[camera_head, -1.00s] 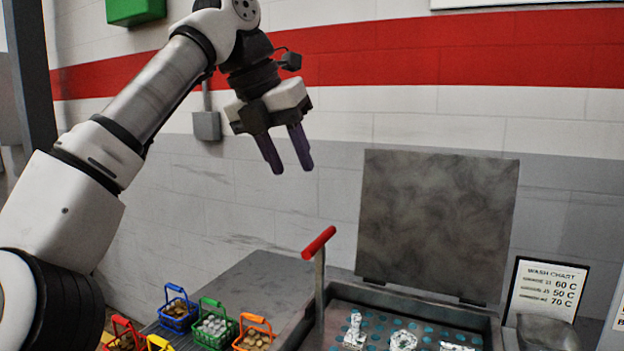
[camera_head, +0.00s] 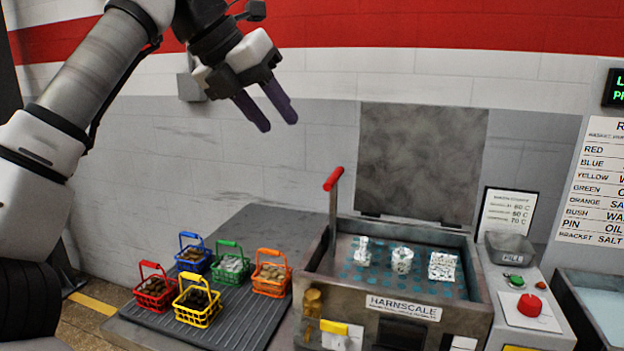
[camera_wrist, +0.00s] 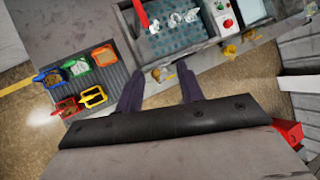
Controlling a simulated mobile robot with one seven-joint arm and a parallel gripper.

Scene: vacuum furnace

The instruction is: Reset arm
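My gripper (camera_head: 268,112) is raised high in front of the wall, above and behind the coloured baskets. Its two dark purple fingers are spread apart with nothing between them. In the wrist view my gripper (camera_wrist: 160,88) also shows empty fingers, pointing toward the front of the furnace. My arm comes in from the left in the head view. The furnace (camera_head: 405,307), labelled HARNSCALE, has its lid (camera_head: 421,160) standing open, with several shiny metal parts on its blue-dotted bed.
Red (camera_head: 155,287), yellow (camera_head: 197,303), blue (camera_head: 194,256), green (camera_head: 230,263) and orange (camera_head: 270,273) baskets of small parts stand on a dark ribbed mat. A red-handled lever (camera_head: 333,200) rises at the furnace's left. A control box (camera_head: 528,308) with red and green buttons stands right.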

